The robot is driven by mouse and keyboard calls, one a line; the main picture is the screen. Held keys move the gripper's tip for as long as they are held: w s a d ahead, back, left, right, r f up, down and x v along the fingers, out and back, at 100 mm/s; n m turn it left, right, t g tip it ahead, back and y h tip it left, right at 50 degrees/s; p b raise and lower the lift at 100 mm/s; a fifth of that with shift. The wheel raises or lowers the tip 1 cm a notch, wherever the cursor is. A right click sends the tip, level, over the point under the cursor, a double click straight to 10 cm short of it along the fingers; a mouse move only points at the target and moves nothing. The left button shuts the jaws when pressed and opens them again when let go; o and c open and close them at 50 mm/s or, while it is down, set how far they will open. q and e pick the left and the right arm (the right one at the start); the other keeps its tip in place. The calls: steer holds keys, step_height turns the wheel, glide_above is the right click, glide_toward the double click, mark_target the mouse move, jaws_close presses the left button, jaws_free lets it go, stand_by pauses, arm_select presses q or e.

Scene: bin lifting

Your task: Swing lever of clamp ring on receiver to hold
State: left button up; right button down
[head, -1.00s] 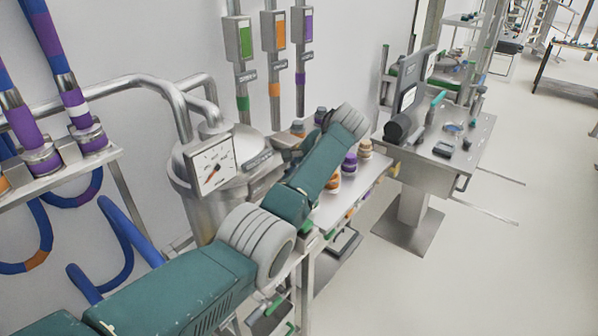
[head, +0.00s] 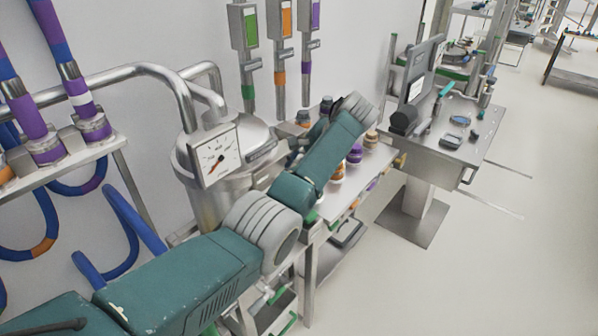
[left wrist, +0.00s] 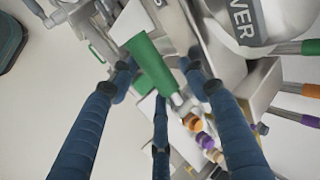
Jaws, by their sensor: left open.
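The receiver (head: 207,203) is a steel vessel with a domed lid at the left centre of the head view, behind my left arm. In the left wrist view its pale body (left wrist: 262,22) shows at the top right with the letters "VER". A green handle (left wrist: 150,62), seemingly the clamp ring's lever, lies between the blue fingers of my left gripper (left wrist: 158,85). The fingers are spread around it; I cannot tell whether any touches it. In the head view my forearm hides much of the fingers and the clamp ring. My right gripper is out of view.
A square dial gauge (head: 215,156) stands in front of the vessel. A shelf (head: 350,199) with orange and purple capped jars is right of my arm. Pipes and hoses crowd the left. A steel workstation (head: 455,150) stands farther right, with open floor beyond.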

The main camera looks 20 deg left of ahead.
arm_select(q)
steer(key=v, duration=0.8)
stand_by(0.4)
